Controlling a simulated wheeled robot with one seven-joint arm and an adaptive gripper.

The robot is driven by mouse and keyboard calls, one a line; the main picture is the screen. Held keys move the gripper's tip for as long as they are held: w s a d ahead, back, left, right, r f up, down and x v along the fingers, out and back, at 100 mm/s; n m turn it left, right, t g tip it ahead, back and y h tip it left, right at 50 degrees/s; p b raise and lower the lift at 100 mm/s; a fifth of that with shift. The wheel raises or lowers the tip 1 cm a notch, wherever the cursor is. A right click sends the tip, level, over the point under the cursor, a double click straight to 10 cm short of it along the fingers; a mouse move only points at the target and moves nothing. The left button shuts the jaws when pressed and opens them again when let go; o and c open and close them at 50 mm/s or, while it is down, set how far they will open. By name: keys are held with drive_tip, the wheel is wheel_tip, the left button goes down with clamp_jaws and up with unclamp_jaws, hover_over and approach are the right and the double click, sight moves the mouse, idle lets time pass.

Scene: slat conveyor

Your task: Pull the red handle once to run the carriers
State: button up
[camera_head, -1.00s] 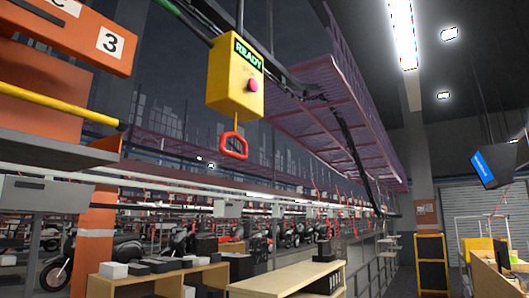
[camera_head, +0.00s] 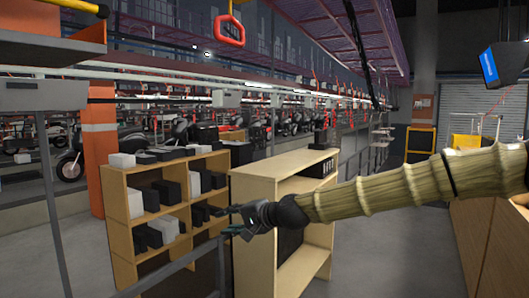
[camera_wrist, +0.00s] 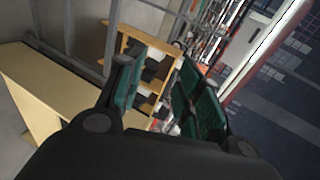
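The red handle (camera_head: 230,31), a loop-shaped pull, hangs near the top of the head view. Its mount goes up out of the picture, so the yellow box is out of view. My gripper (camera_head: 232,221) is well below the handle in the picture, in front of the shelves. Nothing touches the handle. In the wrist view, the green-padded fingers of my gripper (camera_wrist: 160,78) stand apart with nothing between them. I cannot make out the handle in the wrist view.
A wooden shelf (camera_head: 119,190) with black and white boxes stands behind my gripper. A second wooden shelf unit (camera_head: 265,178) is beside it. A grey rail (camera_head: 172,268) runs at lower left. An orange beam end (camera_head: 83,33) juts in at upper left.

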wheel_tip(320, 180, up, 23)
drive_tip(key=d+t+y+p, duration=0.1)
drive_tip(key=d+t+y, duration=0.1)
drive_tip(key=d, duration=0.1)
drive_tip(key=y+p, duration=0.2)
drive_tip(key=y, duration=0.1)
approach(233, 42)
drive_tip(key=shift+t, duration=0.3)
drive_tip(key=p+x, duration=0.2)
drive_tip(key=x, duration=0.8)
drive_tip(key=shift+a+f, duration=0.1)
drive_tip(key=shift+a, duration=0.15)
drive_tip(key=shift+s, duration=0.1)
drive_tip(key=shift+c, duration=0.2)
clamp_jaws()
